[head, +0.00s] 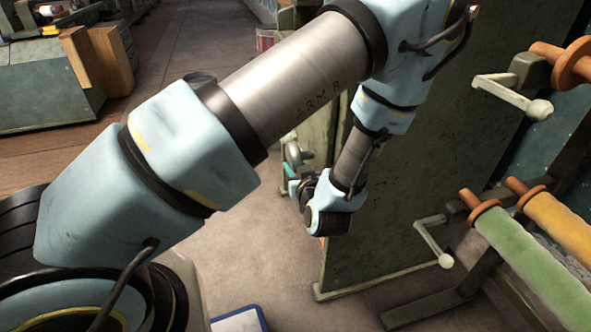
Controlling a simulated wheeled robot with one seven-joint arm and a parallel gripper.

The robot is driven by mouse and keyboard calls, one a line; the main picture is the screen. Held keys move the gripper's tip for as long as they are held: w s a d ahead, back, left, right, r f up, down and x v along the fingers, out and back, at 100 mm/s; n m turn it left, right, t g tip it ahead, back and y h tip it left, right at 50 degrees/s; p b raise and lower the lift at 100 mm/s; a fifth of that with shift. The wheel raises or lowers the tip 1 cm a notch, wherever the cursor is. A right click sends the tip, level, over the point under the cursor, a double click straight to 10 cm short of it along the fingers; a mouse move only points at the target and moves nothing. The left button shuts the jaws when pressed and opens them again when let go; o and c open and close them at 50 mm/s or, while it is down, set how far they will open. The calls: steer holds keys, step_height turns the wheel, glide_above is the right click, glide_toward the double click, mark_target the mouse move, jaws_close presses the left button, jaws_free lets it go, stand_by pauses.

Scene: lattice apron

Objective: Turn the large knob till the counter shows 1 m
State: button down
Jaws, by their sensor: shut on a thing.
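A grey rounded part, which looks like the large knob (293,152), sticks out from the left side of the tall green-grey panel (420,150). My gripper (290,173), with teal fingers, reaches this part from below and beside it and is shut on it. My arm and wrist cover much of the contact, so the exact grip is hard to see. The counter and its reading do not show in this view.
At the right, a rack holds a green roll (525,262) and a yellow roll (562,225). A crank handle (436,245) sticks out low, another (515,92) higher up. A bench (45,90) stands at the far left. The floor left of the panel is open.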

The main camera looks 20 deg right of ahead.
steer(key=shift+f, duration=0.1)
steer(key=c, duration=0.6)
jaws_free()
steer(key=v, duration=1.1)
steer(key=shift+p, duration=0.3)
